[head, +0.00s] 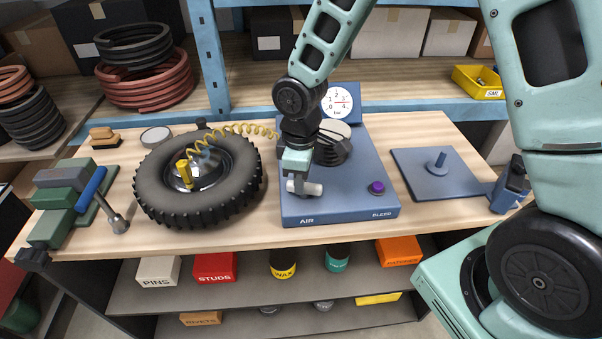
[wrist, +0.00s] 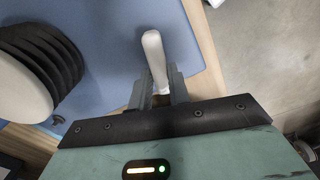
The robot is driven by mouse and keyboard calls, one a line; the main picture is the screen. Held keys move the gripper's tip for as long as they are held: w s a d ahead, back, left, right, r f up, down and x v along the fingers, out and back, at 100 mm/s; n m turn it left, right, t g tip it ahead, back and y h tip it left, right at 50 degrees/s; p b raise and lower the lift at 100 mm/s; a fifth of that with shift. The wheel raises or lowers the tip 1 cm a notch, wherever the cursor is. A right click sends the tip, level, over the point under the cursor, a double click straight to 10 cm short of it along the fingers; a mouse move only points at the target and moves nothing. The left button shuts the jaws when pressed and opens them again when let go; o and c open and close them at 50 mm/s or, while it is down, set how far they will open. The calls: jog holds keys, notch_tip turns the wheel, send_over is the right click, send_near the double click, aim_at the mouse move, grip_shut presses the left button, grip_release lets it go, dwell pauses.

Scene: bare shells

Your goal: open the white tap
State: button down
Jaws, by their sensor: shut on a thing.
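The white tap (head: 305,188) is a short white lever on the front left of the blue air unit (head: 345,205), above the word AIR. In the head view it lies roughly level, pointing right. My gripper (head: 297,183) comes down on it from above and is shut on it. In the wrist view the white tap (wrist: 155,60) sticks out from between the two fingers of my gripper (wrist: 160,88). The tap's base is hidden behind the fingers.
A pressure gauge (head: 338,102) and a dark ribbed part (head: 333,150) stand behind the tap. A purple BLEED button (head: 377,187) is to the right. A tyre (head: 155,190) with a yellow coiled hose (head: 235,127) lies left. A blue plate with a peg (head: 425,180) lies right.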

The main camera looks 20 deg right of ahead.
jog(key=shift+n+p, duration=0.5)
jog(key=shift+n, duration=1.1)
jog(key=shift+a, duration=0.1)
jog(key=c, duration=1.3)
grip_release()
jog(key=shift+r, duration=0.1)
notch_tip(320, 180, up, 17)
jog(key=shift+s+r+b, duration=0.1)
jog(key=shift+r+b, duration=0.05)
jog(key=shift+b, duration=0.3)
